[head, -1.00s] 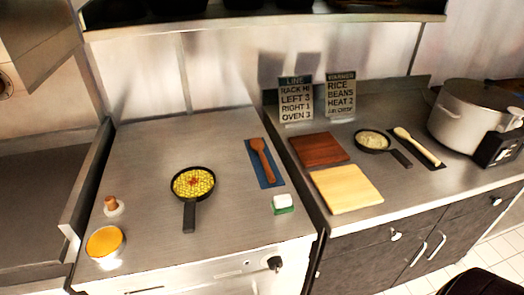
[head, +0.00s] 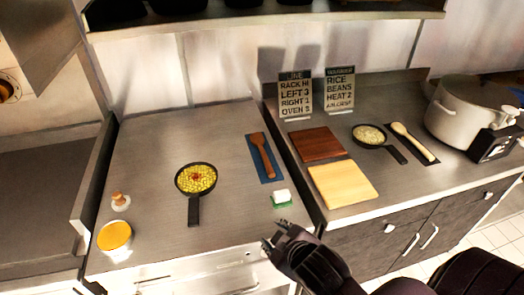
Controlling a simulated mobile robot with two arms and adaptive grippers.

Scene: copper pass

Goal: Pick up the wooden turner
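The wooden turner (head: 264,157), reddish brown, lies on a blue mat (head: 270,179) at the right of the left steel counter, its broad head toward me or away being hard to tell. My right gripper (head: 275,235) has its black fingers apart and empty. In the picture it is below the turner, near the counter's front edge, with the green-and-white sponge between them. Nothing covers the turner. My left gripper is not in view.
A skillet of yellow food (head: 196,179) stands left of the turner. A sponge (head: 282,197) lies close below it. Cutting boards (head: 343,184), a second pan (head: 369,135), a pale spoon (head: 412,141) and a large pot (head: 465,115) are on the right counter.

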